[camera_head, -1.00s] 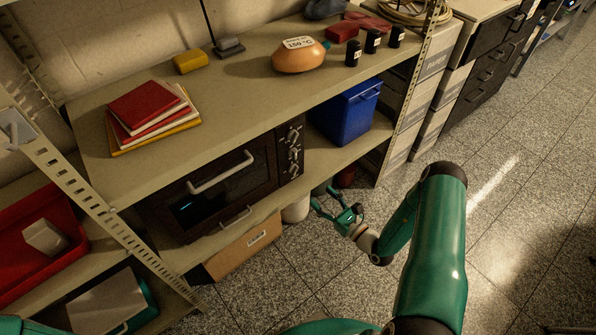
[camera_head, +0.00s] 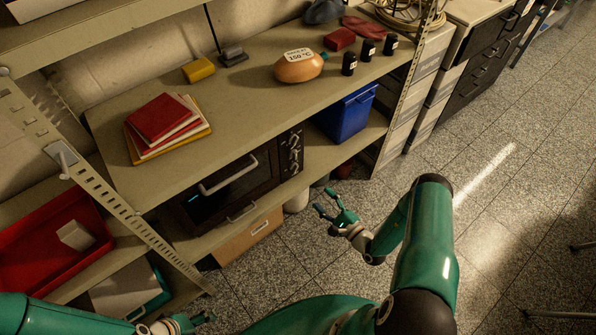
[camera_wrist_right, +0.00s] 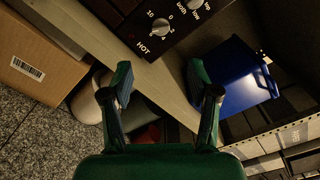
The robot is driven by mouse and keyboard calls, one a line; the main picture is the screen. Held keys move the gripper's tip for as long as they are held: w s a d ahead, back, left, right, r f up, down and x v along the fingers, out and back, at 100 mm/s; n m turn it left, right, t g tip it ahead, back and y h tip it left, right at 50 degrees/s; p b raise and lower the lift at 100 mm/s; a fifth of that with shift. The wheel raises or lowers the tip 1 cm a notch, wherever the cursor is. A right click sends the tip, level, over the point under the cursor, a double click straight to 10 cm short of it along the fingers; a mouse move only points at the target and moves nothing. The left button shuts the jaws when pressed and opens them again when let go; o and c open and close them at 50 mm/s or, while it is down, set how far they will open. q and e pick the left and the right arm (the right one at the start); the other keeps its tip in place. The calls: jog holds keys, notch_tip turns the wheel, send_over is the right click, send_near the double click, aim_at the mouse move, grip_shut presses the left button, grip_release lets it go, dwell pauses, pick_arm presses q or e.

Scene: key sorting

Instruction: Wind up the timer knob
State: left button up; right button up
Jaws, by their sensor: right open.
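The dark oven (camera_head: 225,192) stands on the middle shelf, with its knob panel (camera_head: 291,153) at its right end. In the right wrist view, a round knob (camera_wrist_right: 160,27) on this panel has marks "10", "0" and "HOT" around it. Another knob (camera_wrist_right: 194,4) is cut off at the top edge. I cannot tell which one is the timer knob. My right gripper (camera_head: 323,199) is open and empty, in front of and below the panel, apart from it. Its fingers (camera_wrist_right: 160,78) point toward the panel in the wrist view. My left gripper (camera_head: 190,322) is low at the left, its fingers unclear.
A blue bin (camera_head: 346,112) stands right of the oven on the same shelf. A cardboard box (camera_head: 250,236) sits below the oven. A perforated shelf post (camera_head: 120,205) rises left of the oven, near a red tray (camera_head: 45,255).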

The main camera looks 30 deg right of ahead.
aim_at(296, 170)
jog(key=w, duration=0.9)
jog(key=w+a, duration=0.1)
jog(key=w, duration=0.4)
jog(key=c, duration=1.1)
jog(key=shift+s+a+f, duration=0.1)
jog(key=shift+a, duration=0.05)
jog(key=o, duration=1.1)
jog(key=s+d, duration=0.1)
jog(key=s, duration=1.1)
